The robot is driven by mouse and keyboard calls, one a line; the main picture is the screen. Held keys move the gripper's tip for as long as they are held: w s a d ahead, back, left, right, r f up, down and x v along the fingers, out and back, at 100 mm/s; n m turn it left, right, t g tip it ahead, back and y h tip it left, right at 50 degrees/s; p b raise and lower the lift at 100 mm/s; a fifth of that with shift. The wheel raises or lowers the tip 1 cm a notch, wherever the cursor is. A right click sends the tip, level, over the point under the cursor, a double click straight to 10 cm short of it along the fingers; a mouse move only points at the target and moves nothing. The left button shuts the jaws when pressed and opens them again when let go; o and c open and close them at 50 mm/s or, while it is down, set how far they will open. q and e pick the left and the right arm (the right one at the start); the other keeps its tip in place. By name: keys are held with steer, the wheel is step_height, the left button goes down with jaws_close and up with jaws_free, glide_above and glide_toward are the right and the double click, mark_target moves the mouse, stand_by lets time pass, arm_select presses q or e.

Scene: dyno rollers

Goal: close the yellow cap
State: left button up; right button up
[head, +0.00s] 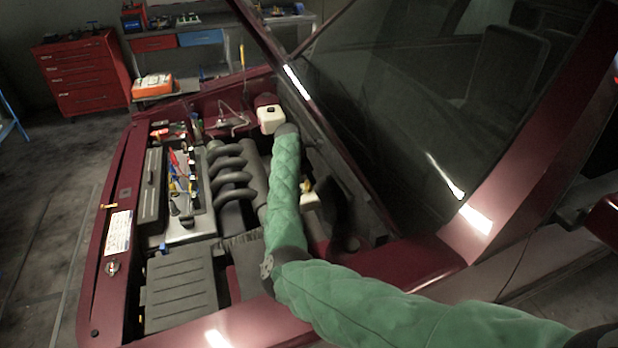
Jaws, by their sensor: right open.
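My right arm, in a green quilted sleeve, comes in from the lower right and reaches over the open engine bay (230,250). My right gripper (288,130) is at the arm's far end and open; its fingers are mostly hidden and hard to make out. A small yellowish cap (306,184) shows just right of the sleeve, on a pale reservoir (309,200) that the sleeve partly covers. I cannot tell whether this cap is raised or closed. My left gripper is not in view.
A white reservoir (270,118) with a dark red top stands at the back of the bay. Dark intake pipes (232,178) and a black box (180,290) fill the left side. A red tool cabinet (82,75) stands behind.

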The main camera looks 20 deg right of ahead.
jaws_close()
